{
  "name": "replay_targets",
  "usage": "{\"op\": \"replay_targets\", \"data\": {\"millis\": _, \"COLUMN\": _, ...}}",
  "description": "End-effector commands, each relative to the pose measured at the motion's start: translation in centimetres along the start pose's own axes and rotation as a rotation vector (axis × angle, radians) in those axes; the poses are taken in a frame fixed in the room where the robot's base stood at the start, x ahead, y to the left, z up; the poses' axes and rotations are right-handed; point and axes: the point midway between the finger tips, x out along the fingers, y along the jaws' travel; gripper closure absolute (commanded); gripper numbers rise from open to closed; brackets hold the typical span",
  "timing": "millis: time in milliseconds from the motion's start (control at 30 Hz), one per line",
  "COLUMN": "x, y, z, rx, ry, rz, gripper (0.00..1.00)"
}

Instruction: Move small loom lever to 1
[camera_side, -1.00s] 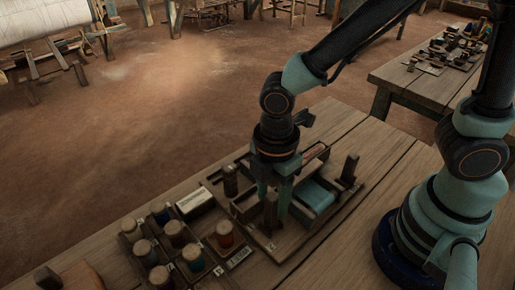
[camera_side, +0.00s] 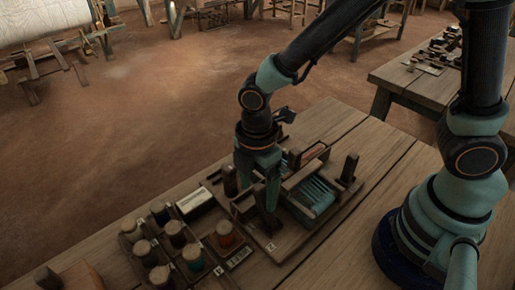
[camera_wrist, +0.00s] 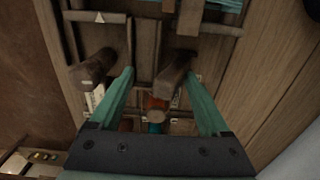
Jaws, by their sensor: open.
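A small wooden loom (camera_side: 318,197) with teal threads lies on the table below my gripper. A dark wooden lever post (camera_side: 266,222) stands at its front, near a small label reading 2 (camera_side: 270,246). My gripper (camera_side: 258,188) is open and points down over the loom's left part, close to this post. In the wrist view my gripper (camera_wrist: 160,78) has a wooden post (camera_wrist: 175,72) between its fingers, nearer the right one. Another round post (camera_wrist: 92,70) lies outside the left finger. I cannot tell whether any finger touches a post.
Several thread spools (camera_side: 175,234) stand in a tray left of the loom, near a pale block (camera_side: 196,202). Another post (camera_side: 349,168) stands on the loom's right side. The table is clear toward the back right.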

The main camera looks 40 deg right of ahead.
Motion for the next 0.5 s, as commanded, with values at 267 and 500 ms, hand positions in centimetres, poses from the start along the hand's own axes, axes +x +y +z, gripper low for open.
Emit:
{"op": "replay_targets", "data": {"millis": 267, "x": 0.03, "y": 0.59, "z": -0.05, "rx": 0.005, "ry": 0.008, "rz": 0.013, "gripper": 0.47}}
{"op": "replay_targets", "data": {"millis": 500, "x": 0.03, "y": 0.41, "z": -0.03, "rx": 0.005, "ry": 0.008, "rz": 0.012, "gripper": 0.47}}
